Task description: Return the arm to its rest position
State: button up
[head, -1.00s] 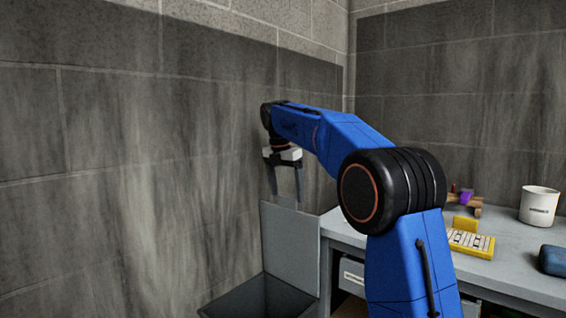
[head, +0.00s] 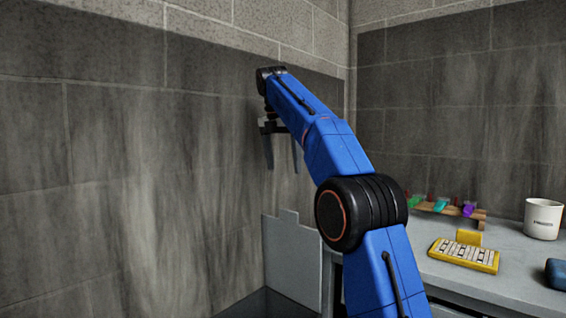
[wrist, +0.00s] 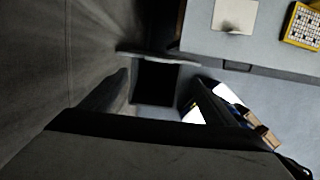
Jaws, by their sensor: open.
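My blue arm (head: 330,150) is raised and bent, reaching toward the wall at the left. My gripper (head: 282,168) hangs down at its far end, with two dark fingers apart and nothing between them. It is above the upright grey panel (head: 292,262) of a bin. In the wrist view my gripper (wrist: 155,90) also shows open and empty, its fingers to either side of the bin's dark opening (wrist: 155,82).
On the grey table (head: 510,262) stand a yellow tile panel (head: 464,255), a rack of coloured pieces (head: 424,207), a white mug (head: 542,218) and a blue object (head: 556,273). A grey block wall (head: 130,190) is close on the left. The air above the table is clear.

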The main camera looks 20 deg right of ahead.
jog(key=shift+r, duration=0.15)
jog(key=s+d+f+m+t, duration=0.1)
jog(key=s+f+m, duration=0.25)
jog(key=s, duration=0.35)
jog(key=s+d+f+m+y, duration=0.15)
jog(key=s+m, duration=0.25)
jog(key=s, duration=0.4)
jog(key=s+d+f+m+t+h, duration=0.1)
jog(key=s+d+f+m, duration=0.1)
jog(key=s+f+m, duration=0.35)
jog(key=s+f+m+t+y, duration=0.1)
jog(key=s+f+m, duration=1)
jog(key=s+f, duration=1.5)
jog(key=shift+s+d+f+m+t, duration=0.3)
jog(key=shift+s+d+f+m, duration=0.1)
jog(key=shift+f, duration=0.3)
